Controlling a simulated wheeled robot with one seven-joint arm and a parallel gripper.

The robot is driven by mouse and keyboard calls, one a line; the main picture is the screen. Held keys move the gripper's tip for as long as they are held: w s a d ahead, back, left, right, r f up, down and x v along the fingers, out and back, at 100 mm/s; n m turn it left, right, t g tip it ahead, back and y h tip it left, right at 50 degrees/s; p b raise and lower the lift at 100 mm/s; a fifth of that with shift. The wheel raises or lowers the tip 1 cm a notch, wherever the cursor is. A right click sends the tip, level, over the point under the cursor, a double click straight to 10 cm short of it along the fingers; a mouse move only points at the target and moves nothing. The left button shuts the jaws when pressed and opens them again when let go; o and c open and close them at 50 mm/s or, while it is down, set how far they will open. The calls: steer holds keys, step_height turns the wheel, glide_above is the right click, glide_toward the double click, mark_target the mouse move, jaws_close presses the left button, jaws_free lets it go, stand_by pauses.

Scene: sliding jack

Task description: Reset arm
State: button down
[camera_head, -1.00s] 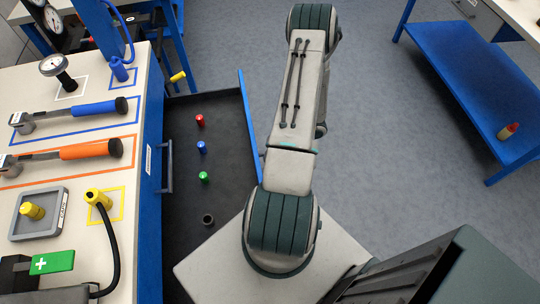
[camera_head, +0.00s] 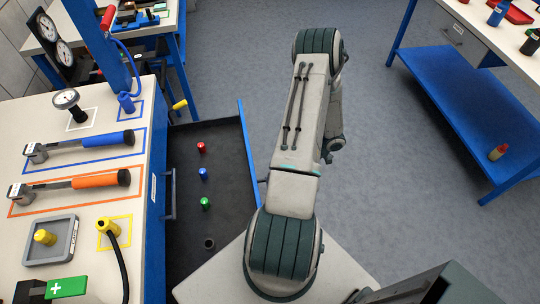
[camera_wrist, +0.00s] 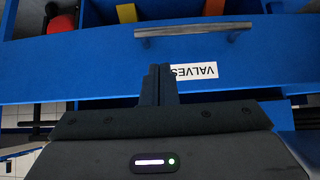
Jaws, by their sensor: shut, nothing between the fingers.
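My gripper (camera_wrist: 158,85) shows in the wrist view with its dark fingers together and nothing between them. It is in front of a blue drawer front (camera_wrist: 70,62) with a grey bar handle (camera_wrist: 192,30) and a label reading VALVES (camera_wrist: 195,71), which appears upside down. Whether the fingers touch the drawer front, I cannot tell. In the head view my arm stretches away from the base over the floor, and the gripper is hidden there.
An open drawer (camera_head: 232,155) with red, blue, green and black small parts is left of my arm. The workbench (camera_head: 75,200) holds a blue-handled tool (camera_head: 85,145) and an orange-handled tool (camera_head: 80,183). A blue-shelved table (camera_head: 460,105) stands right. Grey floor between is clear.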

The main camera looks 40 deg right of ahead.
steer(key=shift+d, duration=0.1)
steer(key=w+d+r+m+t+h, duration=0.15)
steer(key=w+r+h, duration=0.25)
steer(key=w+r, duration=0.55)
steer(key=w+d+r+m+t+h, duration=0.1)
steer(key=w+d+r+m+h, duration=0.15)
steer(key=w+r+h, duration=0.45)
step_height(320, 180, up, 12)
steer(key=w+a+m, duration=0.2)
steer(key=a, duration=0.1)
steer(key=s+a+r+m+g, duration=0.2)
steer(key=s+a+r+m, duration=0.3)
steer(key=a+r, duration=0.6)
steer(key=s+a+r+m+g+y, duration=0.1)
steer(key=s+a+r+y, duration=0.1)
steer(key=s+a, duration=1.3)
steer(key=shift+s+a+g+y, duration=0.15)
steer(key=shift+a+g+y, duration=0.2)
steer(key=shift+a+y, duration=0.5)
